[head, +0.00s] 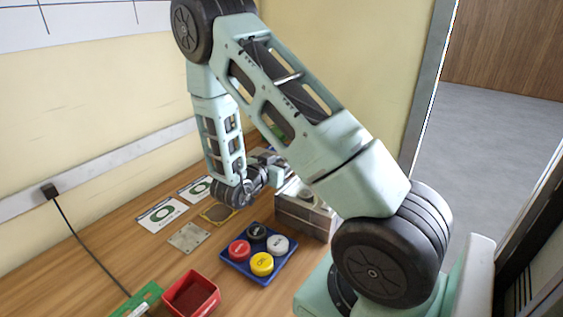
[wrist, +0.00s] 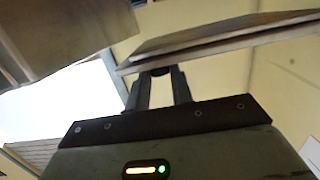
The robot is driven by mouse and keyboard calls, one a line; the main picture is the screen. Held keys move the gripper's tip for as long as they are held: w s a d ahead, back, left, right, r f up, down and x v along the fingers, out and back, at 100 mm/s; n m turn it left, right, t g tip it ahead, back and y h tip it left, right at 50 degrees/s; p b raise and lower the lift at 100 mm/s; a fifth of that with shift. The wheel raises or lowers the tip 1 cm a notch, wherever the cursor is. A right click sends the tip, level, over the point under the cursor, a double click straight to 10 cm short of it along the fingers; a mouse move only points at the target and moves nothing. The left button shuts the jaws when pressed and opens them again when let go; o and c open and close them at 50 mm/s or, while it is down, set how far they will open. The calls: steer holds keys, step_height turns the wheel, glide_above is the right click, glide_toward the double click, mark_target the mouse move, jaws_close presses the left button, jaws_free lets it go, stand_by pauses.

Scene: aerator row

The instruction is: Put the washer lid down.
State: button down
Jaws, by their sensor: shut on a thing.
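In the wrist view my gripper (wrist: 158,82) has its two dark fingers at the near edge of a flat, thin-edged panel, which I take to be the washer lid (wrist: 220,40). A small dark rounded piece sits between the fingertips at that edge, and the jaws are shut on it. The lid looks tilted in this view. In the head view a grey metal box (head: 302,216), likely the washer, stands at the back right of the bench, partly behind my arm. My fingertips and most of the lid are hidden there by my arm.
A blue tray (head: 236,268) holds red, yellow, white and black round caps in front of the box. A red bin (head: 191,293), a grey plate (head: 188,237) and printed cards (head: 162,214) lie on the wooden bench. A wall borders the bench at the left.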

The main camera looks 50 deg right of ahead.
steer(key=shift+f, duration=0.3)
steer(key=c, duration=1.2)
jaws_free()
steer(key=shift+c, duration=0.2)
